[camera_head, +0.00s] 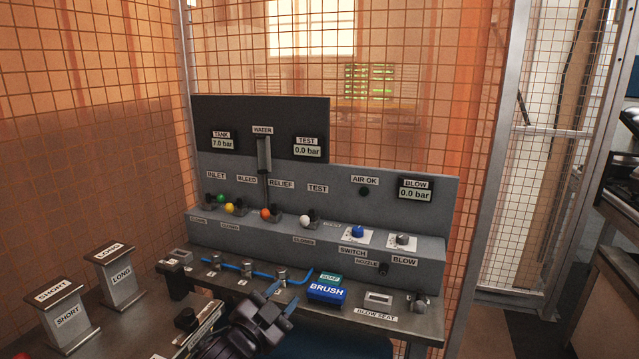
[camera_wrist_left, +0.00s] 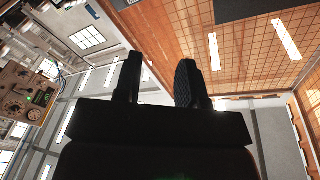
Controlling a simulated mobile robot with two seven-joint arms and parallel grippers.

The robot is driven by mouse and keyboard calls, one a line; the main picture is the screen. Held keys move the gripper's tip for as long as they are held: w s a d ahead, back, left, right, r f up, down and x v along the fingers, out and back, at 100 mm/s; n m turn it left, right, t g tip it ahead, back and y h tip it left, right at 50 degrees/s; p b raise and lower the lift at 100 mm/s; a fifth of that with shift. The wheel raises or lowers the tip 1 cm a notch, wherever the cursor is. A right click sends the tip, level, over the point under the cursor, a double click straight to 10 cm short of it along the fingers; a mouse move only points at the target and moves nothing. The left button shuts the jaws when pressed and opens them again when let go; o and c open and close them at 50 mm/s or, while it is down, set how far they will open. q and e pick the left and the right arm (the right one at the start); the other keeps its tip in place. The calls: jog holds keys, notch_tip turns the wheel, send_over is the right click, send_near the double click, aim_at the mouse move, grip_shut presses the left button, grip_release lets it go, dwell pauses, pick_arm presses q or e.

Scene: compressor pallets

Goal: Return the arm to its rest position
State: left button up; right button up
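My left gripper (camera_head: 282,297) comes in at the bottom of the head view, above the front edge of the bench (camera_head: 330,318). In the left wrist view its two dark fingers (camera_wrist_left: 157,80) stand apart with nothing between them. The wrist camera looks up at bright windows and lights. The gripper appears just left of the blue BRUSH block (camera_head: 326,292) and in front of the blue tube (camera_head: 262,274); whether it touches anything is hard to tell. My right gripper is in neither view.
A grey control panel (camera_head: 330,188) with gauges and coloured knobs stands behind the bench. SHORT (camera_head: 67,315) and LONG (camera_head: 121,275) stands are at left. A BLOW SEAT block (camera_head: 379,298) lies right of the brush. Mesh fencing (camera_head: 400,60) closes off the back.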

pick_arm(q)
jog(key=s+a+f+n+g+y, duration=0.1)
jog(key=s+a+f+n+y, duration=0.2)
jog(key=s+a+f, duration=0.3)
jog(key=s+a+f+n+g+y, duration=0.2)
jog(key=s+a+f, duration=0.5)
jog(key=s+f, duration=0.5)
jog(key=s+a+f+n+g+y, duration=0.2)
jog(key=s+a+f+n+y, duration=0.2)
jog(key=s+f, duration=0.5)
jog(key=s+a+n, duration=0.2)
jog(key=s+a, duration=0.1)
jog(key=s, duration=0.1)
jog(key=shift+s+a+f+n, duration=0.15)
jog(key=shift+s+n, duration=0.05)
jog(key=shift+n, duration=0.1)
dwell(0.3)
dwell(0.4)
